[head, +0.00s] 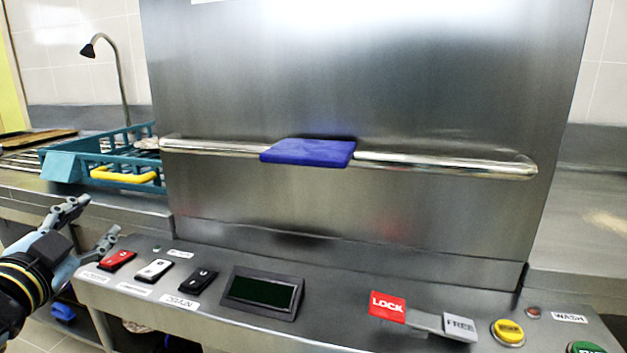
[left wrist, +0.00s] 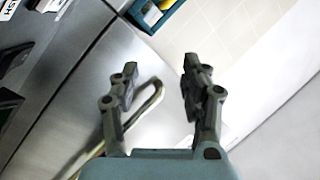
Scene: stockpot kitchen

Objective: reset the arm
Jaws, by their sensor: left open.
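My left gripper (head: 98,217) shows at the lower left in the head view, on my arm coming in from the left edge. Its two fingers are spread apart with nothing between them. It is left of the control panel (head: 225,318), near the red rocker switch (head: 118,260). In the left wrist view, the left gripper (left wrist: 160,66) points up the picture with both fingers apart and empty. The metal handle bar (left wrist: 152,98) shows behind the fingers there. My right gripper is not in view.
A teal dish rack (head: 62,167) with a yellow handle (head: 122,176) stands left. The panel has switches, a display (head: 262,292) and a LOCK/FREE lever (head: 388,306).

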